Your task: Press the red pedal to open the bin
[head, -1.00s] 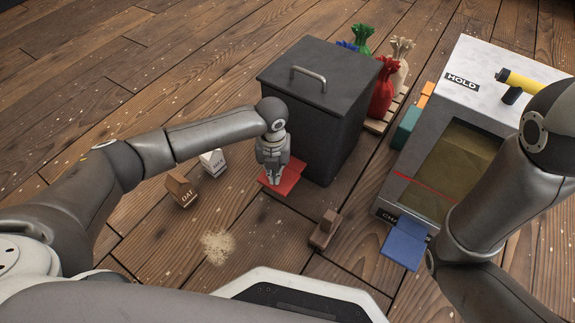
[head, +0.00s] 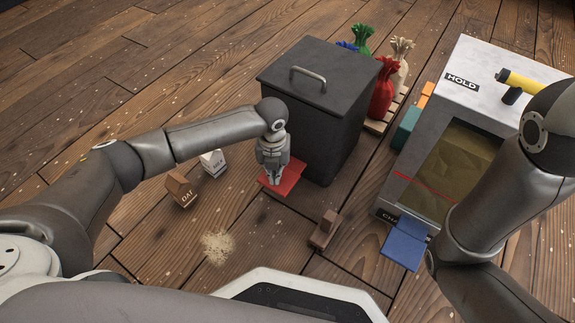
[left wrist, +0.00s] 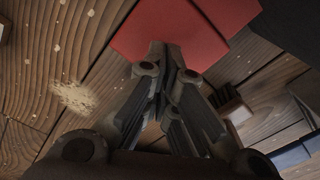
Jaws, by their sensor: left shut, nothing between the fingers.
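The dark grey bin (head: 318,115) stands on the wood floor with its lid down and a metal handle on top. The red pedal (head: 290,178) sticks out low from its front. My left gripper (head: 272,183) points down at the pedal, its fingertips over or on the pedal's left part; I cannot tell if they touch. It is shut and empty. In the left wrist view the closed fingertips (left wrist: 172,48) overlap the red pedal (left wrist: 180,25). My right arm enters from the right, its gripper out of view.
A grey machine marked HOLD (head: 430,165) with a blue pedal (head: 405,243) stands right. A brown brush-like block (head: 324,229), spilled powder (head: 217,246), an OAT carton (head: 181,190) and a white carton (head: 212,162) lie near. Coloured sacks (head: 383,86) stand behind the bin.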

